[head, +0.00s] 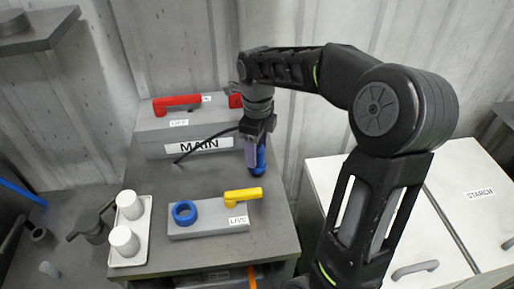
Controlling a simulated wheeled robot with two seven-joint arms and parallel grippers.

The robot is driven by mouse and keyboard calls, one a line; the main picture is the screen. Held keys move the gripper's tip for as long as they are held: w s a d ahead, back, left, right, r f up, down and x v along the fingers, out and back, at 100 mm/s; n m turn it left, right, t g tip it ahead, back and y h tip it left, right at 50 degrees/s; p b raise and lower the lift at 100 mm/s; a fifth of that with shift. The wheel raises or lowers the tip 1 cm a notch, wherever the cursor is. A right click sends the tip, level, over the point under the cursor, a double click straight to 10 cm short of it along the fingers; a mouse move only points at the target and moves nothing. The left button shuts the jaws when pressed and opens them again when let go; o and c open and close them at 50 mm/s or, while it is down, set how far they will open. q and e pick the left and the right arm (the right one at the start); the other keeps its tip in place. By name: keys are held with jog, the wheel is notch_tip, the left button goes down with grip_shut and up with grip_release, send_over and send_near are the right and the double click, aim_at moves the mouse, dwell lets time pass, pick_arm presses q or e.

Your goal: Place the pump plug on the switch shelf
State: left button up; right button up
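My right gripper (255,140) points down over the right part of the grey shelf (160,180). It looks shut on a blue object with a paler upper part, which appears to be the pump plug (260,158). A thin black cable (207,143) runs left from the gripper across the front of the MAIN box. The plug hangs upright near the shelf's right edge, behind the yellow lever. I cannot tell whether its lower end touches the shelf.
The grey MAIN box (155,140) with red levers (178,102) stands at the back. A low grey block (215,218) carries a blue ring (184,212) and yellow lever (243,196). Two white cups stand on a tray (146,245). A white STARCH cabinet (460,185) is at right.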

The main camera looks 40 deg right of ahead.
jog(key=shift+r, duration=0.45)
notch_tip(320, 180, up, 8)
jog(key=shift+r, duration=0.1)
notch_tip(320, 180, up, 3)
jog(key=p, duration=0.3)
jog(key=shift+r, duration=0.15)
